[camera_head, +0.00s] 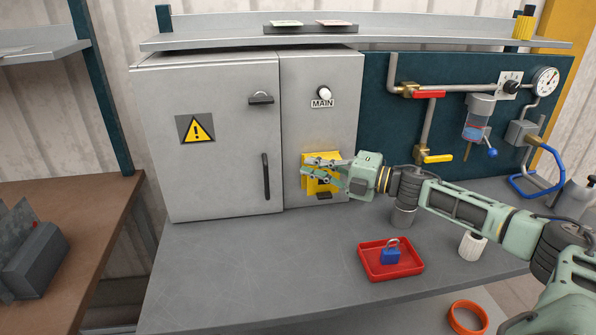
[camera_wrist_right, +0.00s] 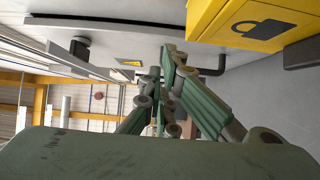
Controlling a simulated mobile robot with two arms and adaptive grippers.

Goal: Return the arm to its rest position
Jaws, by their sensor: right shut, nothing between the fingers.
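My right gripper (camera_head: 318,168) is in front of the grey cabinet's narrow right-hand door, beside a yellow lockout box (camera_head: 334,157). Its fingers are shut with nothing between them, and they cover part of the box. In the right wrist view the fingers (camera_wrist_right: 168,75) come together in the middle, and the yellow box with a padlock symbol (camera_wrist_right: 255,22) shows at the upper right. I cannot tell whether the fingers touch the box. My right arm (camera_head: 465,208) reaches in from the right, over the grey bench. My left gripper is not in view.
A red tray (camera_head: 372,267) with a blue padlock (camera_head: 390,254) lies on the grey bench (camera_head: 240,270) below the arm. A grey cylinder (camera_head: 404,215) and a white ribbed one (camera_head: 472,246) stand close to it. Pipes with valves (camera_head: 430,93) are behind.

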